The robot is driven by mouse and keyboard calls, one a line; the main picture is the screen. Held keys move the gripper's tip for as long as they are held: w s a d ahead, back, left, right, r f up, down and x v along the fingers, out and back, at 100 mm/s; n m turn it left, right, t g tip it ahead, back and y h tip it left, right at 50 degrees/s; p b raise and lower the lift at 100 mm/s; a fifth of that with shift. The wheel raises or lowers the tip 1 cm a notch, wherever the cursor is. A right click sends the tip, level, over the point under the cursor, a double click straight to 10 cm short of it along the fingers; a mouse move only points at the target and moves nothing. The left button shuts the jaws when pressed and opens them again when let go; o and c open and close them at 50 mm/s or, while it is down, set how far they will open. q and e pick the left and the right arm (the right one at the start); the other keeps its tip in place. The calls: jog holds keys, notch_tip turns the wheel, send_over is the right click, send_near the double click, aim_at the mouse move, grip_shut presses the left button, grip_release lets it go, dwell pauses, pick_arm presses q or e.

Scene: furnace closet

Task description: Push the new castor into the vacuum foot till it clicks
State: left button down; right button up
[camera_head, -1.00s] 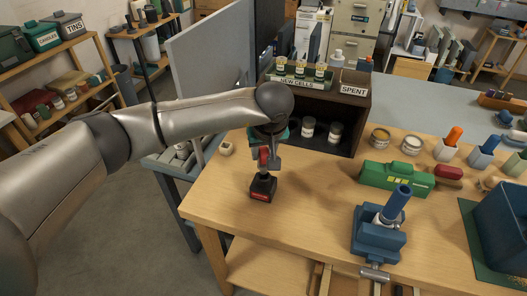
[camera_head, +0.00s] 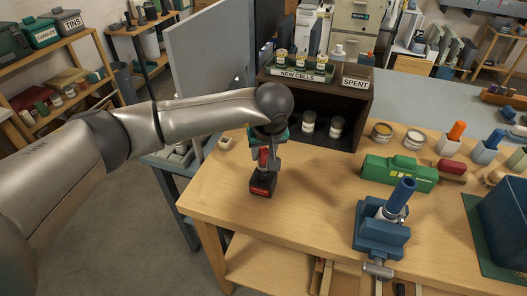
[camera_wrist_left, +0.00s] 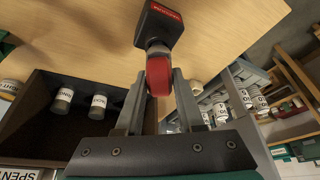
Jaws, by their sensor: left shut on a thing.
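The vacuum foot (camera_head: 262,184) is a black block with a red label, sitting on the wooden bench near its left front edge. It also shows at the top of the left wrist view (camera_wrist_left: 162,22). The castor has a red wheel (camera_wrist_left: 159,76) and a grey part between wheel and block. My left gripper (camera_head: 265,160) points down above the foot, its fingers shut on the red wheel (camera_wrist_left: 158,85). The castor is lined up over the foot and looks to touch it. Whether its stem is fully seated is hidden. My right gripper is not in view.
The bench around the foot is clear.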

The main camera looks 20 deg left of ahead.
pick_arm(q)
jog(key=shift+f+b, duration=0.45)
jog(key=shift+f, duration=0.1)
jog(key=shift+c, duration=2.2)
grip_release()
jog(key=shift+p+v, duration=1.65)
jog(key=shift+v, duration=0.55)
jog(key=shift+p+v, duration=1.3)
jog(key=shift+v, duration=0.5)
